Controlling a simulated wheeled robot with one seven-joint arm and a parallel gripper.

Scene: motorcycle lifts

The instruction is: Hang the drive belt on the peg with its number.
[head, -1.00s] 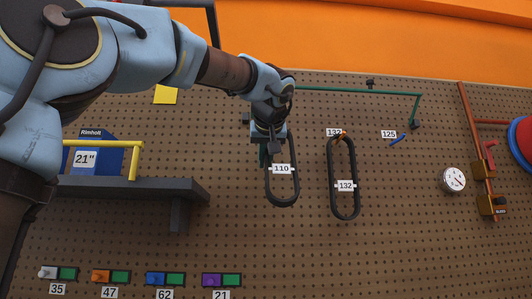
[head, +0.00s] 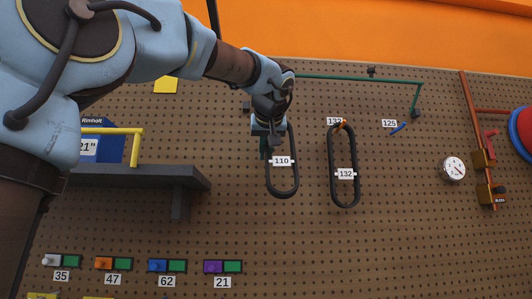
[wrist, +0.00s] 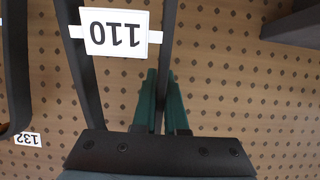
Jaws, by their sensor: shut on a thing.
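The black drive belt with the white 110 tag (head: 295,180) hangs as a long loop from my gripper (head: 265,148), in front of the pegboard. My gripper is shut on its upper part. In the wrist view the green fingers (wrist: 160,105) close on one strand of the belt, and the 110 tag (wrist: 115,32) shows upside down. The peg for 110 and its label do not show; my arm and gripper may cover them. A blue peg (head: 398,128) under the label 125 (head: 389,123) is bare. The orange peg (head: 341,124) labelled 132 carries another belt (head: 331,165) tagged 132.
A dark shelf (head: 140,177) with a yellow rail juts out at left. A green bar (head: 340,77) runs above the pegs. A gauge (head: 453,169) and a copper-coloured pipe (head: 475,120) are at right. Several coloured switches (head: 157,265) sit low at left.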

